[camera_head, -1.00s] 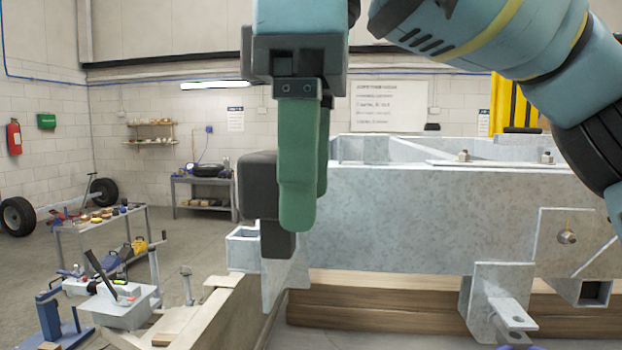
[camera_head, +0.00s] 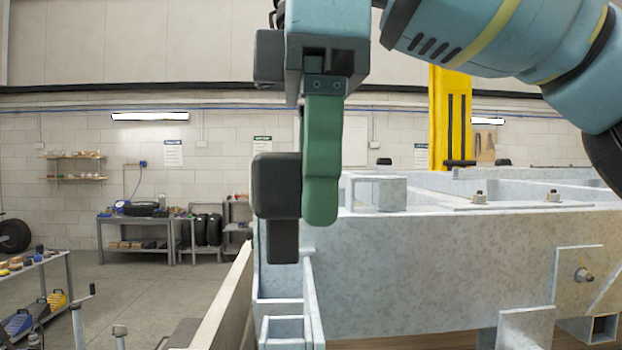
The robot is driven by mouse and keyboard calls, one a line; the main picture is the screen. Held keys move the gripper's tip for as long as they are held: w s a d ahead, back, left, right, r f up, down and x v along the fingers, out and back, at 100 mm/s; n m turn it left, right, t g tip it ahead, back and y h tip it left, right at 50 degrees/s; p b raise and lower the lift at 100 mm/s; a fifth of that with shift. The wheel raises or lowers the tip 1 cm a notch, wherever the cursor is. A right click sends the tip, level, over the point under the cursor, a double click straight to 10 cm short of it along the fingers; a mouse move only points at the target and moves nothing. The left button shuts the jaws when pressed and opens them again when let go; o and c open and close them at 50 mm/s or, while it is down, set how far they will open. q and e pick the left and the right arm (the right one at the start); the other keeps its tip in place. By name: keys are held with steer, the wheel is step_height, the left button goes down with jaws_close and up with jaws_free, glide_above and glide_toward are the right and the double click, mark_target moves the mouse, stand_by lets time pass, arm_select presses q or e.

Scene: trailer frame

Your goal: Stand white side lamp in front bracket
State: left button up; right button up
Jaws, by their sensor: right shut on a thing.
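My right gripper (camera_head: 318,205), with green fingers, points down from the top centre at the left end of the grey metal trailer frame. It is shut on a dark block with a narrower lower part, which I take to be the side lamp (camera_head: 275,188). No white face of it shows. The lamp hangs upright, its lower end over a grey metal pocket, likely the front bracket (camera_head: 285,330). I cannot tell whether they touch. The second finger is mostly hidden. My left gripper is not in view.
The trailer frame (camera_head: 440,265) fills the lower right, with bolts on top. A timber beam (camera_head: 228,305) runs along its left side. A yellow post (camera_head: 450,115) stands behind. Benches (camera_head: 135,218) and a tool trolley (camera_head: 40,258) stand farther left, with open floor between.

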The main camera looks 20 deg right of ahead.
steer(key=shift+d, duration=0.1)
glide_above(315, 326)
steer(key=shift+d+f, duration=0.1)
steer(key=shift+f, duration=2.05)
steer(key=shift+f, duration=2.15)
steer(key=o, duration=1.2)
steer(key=shift+c, duration=0.2)
step_height(315, 326, up, 8)
steer(key=shift+f, duration=0.15)
steer(key=shift+s+d, duration=0.1)
